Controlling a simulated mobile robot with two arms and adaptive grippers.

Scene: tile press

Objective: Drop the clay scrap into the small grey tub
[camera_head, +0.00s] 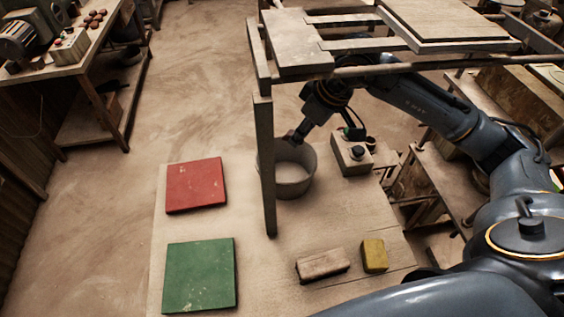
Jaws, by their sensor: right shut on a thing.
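The small grey tub (294,185) is a round, open bucket standing on the pale bench top, partly behind a wooden post. My right gripper (298,133) reaches in from the upper right, under the wooden frame. Its fingers point down and left at the tub's far rim. It is shut on a small dark piece, probably the clay scrap, which is hard to tell from the fingertips. I cannot tell whether the piece is above the opening or touching the rim. My left gripper is out of view.
A wooden frame (300,65) with a post (265,165) stands over the bench. A red tile (196,185) and a green tile (199,275) lie left. A grey switch box (351,155) stands right of the tub. A tan block (322,264) and yellow block (374,255) lie in front.

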